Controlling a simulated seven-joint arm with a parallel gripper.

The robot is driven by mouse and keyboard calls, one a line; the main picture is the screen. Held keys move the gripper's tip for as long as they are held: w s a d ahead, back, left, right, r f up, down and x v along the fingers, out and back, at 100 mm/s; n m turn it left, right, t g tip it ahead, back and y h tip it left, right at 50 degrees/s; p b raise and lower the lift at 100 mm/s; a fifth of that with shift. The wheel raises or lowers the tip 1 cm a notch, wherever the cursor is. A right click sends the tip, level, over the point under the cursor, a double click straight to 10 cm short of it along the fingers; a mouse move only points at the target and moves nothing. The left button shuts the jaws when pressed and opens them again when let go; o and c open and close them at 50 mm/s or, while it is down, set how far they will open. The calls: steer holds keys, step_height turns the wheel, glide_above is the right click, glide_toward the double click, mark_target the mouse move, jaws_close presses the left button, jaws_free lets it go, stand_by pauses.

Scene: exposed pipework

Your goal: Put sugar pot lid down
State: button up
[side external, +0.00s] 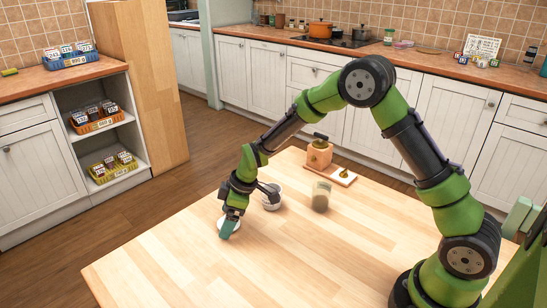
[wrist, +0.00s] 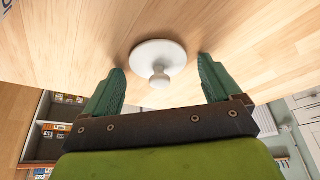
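The white round sugar pot lid (wrist: 146,50) lies flat on the wooden table with its knob (wrist: 159,77) up. In the side view the lid (side external: 222,224) shows partly behind my gripper (side external: 228,228), low over the table. My gripper (wrist: 160,64) is open in the wrist view, its two green fingers on either side of the lid with gaps between. Nothing is held. A white pot (side external: 271,203), probably the sugar pot, stands just right of my gripper in the side view; what is inside it is unclear.
A glass jar (side external: 321,197) stands right of the white pot. Behind it are a wooden block (side external: 319,155) and a small board (side external: 345,182) with a small object on it. The front of the table (side external: 250,275) is clear.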

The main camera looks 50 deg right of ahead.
steer(key=shift+r, duration=0.1)
steer(key=s+d+r+m+t, duration=0.1)
steer(key=s+d+r+m, duration=0.15)
steer(key=s+r, duration=0.6)
steer(key=s+d+r+m+t, duration=0.1)
steer(key=s+d+r+m, duration=0.2)
steer(key=r, duration=1)
steer(key=s+d+r+m+t+h, duration=0.1)
steer(key=s+m, duration=0.6)
steer(key=s, duration=0.8)
steer(key=shift+r+t, duration=0.5)
steer(key=shift+r, duration=0.15)
